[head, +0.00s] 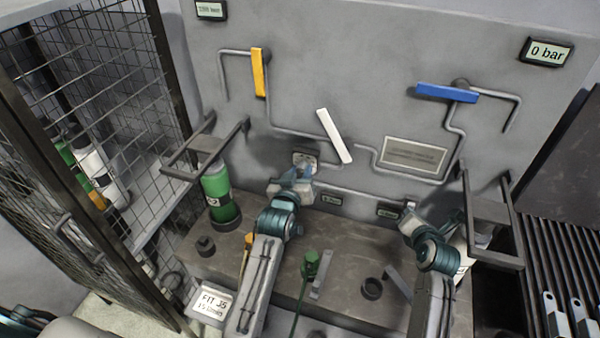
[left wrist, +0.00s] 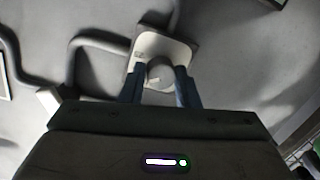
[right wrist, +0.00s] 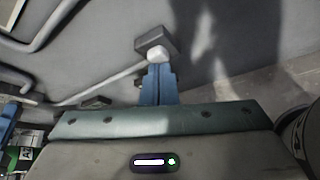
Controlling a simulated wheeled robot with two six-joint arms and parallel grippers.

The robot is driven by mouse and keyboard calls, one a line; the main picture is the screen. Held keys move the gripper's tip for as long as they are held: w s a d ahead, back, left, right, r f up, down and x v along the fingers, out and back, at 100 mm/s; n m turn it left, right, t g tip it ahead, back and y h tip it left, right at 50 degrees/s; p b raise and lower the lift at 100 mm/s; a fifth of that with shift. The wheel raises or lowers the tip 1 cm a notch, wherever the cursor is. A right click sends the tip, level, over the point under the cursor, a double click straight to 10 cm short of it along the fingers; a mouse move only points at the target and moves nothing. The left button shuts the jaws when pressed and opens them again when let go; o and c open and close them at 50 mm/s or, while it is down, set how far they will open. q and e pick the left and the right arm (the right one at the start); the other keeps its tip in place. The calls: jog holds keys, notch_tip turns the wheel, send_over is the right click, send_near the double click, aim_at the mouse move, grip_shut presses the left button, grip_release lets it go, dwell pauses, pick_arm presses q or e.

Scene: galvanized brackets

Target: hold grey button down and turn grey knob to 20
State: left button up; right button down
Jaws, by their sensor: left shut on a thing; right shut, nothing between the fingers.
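The grey knob (left wrist: 160,73) sits on a pale square plate (left wrist: 150,45) on the wall panel; that plate also shows in the head view (head: 306,157). My left gripper (head: 301,173) reaches the plate, its two blue fingers on either side of the knob and shut on it. The pale grey button (right wrist: 157,53) sits on a small dark grey box (right wrist: 155,38). My right gripper (right wrist: 159,70) is shut and empty, its fingertips at the button and seemingly touching it. How far the button is pressed cannot be seen. In the head view my right gripper (head: 411,218) largely hides the button.
Pipes with yellow (head: 259,72), white (head: 334,136) and blue (head: 447,92) levers run across the panel. A display (head: 546,52) reads 0 bar.

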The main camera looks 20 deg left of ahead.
pick_arm(q)
jog(key=shift+m, duration=0.4)
jog(key=o, duration=1)
jog(key=shift+c, duration=0.2)
